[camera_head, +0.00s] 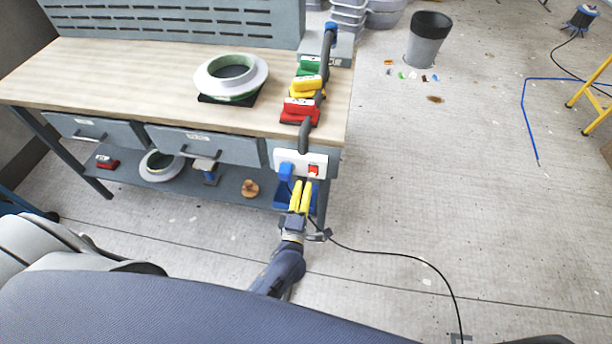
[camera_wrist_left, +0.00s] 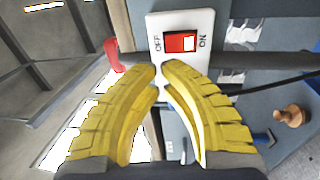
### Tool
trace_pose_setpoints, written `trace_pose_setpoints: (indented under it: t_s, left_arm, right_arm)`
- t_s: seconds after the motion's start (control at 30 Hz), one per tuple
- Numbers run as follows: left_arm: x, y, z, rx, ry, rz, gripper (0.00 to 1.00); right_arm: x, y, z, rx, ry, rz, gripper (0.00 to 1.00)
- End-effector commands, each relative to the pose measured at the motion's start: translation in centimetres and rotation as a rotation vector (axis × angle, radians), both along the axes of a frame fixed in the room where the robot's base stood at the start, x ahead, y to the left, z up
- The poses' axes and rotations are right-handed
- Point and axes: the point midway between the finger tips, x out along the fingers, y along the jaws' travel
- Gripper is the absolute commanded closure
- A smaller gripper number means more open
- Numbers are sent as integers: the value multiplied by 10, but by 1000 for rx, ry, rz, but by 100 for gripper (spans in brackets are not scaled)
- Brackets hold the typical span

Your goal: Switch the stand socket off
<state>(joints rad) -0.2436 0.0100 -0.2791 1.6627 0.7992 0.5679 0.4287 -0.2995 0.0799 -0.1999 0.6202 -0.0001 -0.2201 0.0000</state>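The stand socket (camera_head: 300,163) is a white plate on the front right end of the workbench, with a blue plug (camera_head: 286,171) at its left and a red rocker switch (camera_head: 314,170) at its right. In the left wrist view the red switch (camera_wrist_left: 180,42) sits between the labels OFF, at left, and ON, at right; a small white mark shows on its ON side. My left gripper (camera_head: 301,183) is just below the plate, yellow fingers pointing at it. Its fingertips (camera_wrist_left: 160,70) are together and hold nothing, just below the switch in that view. My right gripper is not in view.
The wooden workbench (camera_head: 130,75) carries a white ring mould (camera_head: 231,77) and red (camera_head: 300,110), yellow and green tools. Drawers and a lower shelf sit beneath. A black cable (camera_head: 400,255) runs across the floor at right. A grey bin (camera_head: 427,40) stands behind; much floor at right is clear.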

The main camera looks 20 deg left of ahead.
Motion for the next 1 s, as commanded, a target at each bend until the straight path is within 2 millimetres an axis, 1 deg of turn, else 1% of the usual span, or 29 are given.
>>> trace_pose_setpoints:
  t_s: [0.03, 0.2, 0.4, 0.6, 0.9, 0.93, 0.97, 1.0]
  left_arm:
    - [-10, -1, 0, 0, 2, 0, 100]
    - [-37, -5, 2, -1, 2, -1, 100]
    - [-56, -7, 4, 0, 2, 0, 100]
    - [-64, -8, 4, 0, 2, 0, 100]
    - [-65, -8, 4, 0, 2, 0, 100]
    - [-65, -8, 4, 0, 2, 0, 96]
    - [-65, -9, 4, 1, 2, -1, 100]
    - [-65, -9, 3, 1, 2, -2, 100]
  right_arm:
    - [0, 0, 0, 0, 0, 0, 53]
    - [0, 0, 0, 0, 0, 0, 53]
    - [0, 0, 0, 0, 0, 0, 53]
    - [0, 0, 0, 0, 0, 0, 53]
    - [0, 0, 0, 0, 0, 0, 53]
    - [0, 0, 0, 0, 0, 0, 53]
    - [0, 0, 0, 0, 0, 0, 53]
    - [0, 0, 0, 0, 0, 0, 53]
